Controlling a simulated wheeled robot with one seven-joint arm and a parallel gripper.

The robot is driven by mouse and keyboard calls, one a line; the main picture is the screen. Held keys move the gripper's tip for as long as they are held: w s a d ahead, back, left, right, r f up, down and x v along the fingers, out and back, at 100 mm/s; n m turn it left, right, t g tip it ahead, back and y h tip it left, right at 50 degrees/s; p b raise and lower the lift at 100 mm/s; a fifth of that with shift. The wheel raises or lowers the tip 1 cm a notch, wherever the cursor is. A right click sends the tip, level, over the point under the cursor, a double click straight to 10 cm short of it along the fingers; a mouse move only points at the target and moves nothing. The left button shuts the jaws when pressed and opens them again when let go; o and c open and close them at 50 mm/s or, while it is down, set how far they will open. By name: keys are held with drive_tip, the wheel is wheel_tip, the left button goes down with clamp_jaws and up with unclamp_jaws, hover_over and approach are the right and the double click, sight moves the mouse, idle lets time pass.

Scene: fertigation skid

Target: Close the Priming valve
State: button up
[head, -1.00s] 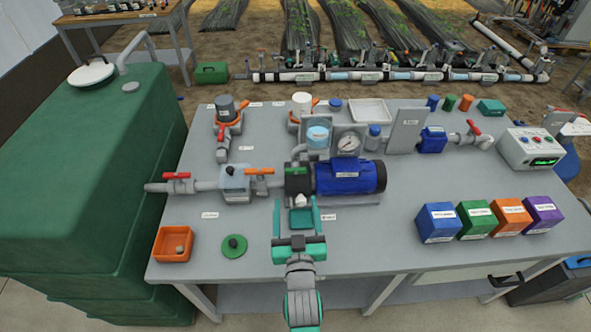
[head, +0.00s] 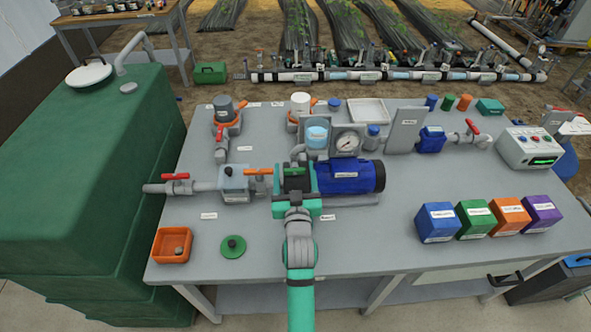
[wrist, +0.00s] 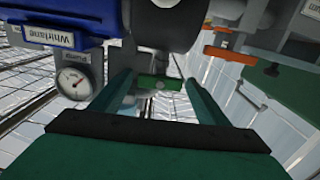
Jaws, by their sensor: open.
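A small valve with a green handle (wrist: 160,82) shows in the wrist view between my gripper's two fingers, a little beyond their tips. No readable label names it as the Priming valve. In the head view a green part (head: 295,170) shows on the pump, mostly behind my gripper. My gripper (head: 296,178) is open and empty, in front of the pump beside the blue motor (head: 345,176). It also shows in the wrist view (wrist: 158,85), fingers apart on either side of the green handle. Contact with the handle cannot be told.
An orange lever (head: 258,171) lies close left of the pump, and a red handle (head: 175,177) farther left. A pressure gauge (head: 347,142) stands behind the motor. An orange tray (head: 171,246) and a green disc (head: 232,247) lie front left. Several coloured boxes stand right.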

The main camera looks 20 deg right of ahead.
drive_tip(key=shift+w, duration=0.25)
drive_tip(key=shift+s, duration=0.1)
drive_tip(key=shift+c, duration=0.6)
drive_tip(key=shift+d, duration=0.1)
drive_tip(key=c, duration=0.9)
drive_tip(key=shift+m, duration=0.5)
drive_tip(key=o, duration=1)
drive_tip(key=shift+w+d, duration=0.1)
drive_tip(key=shift+w, duration=0.1)
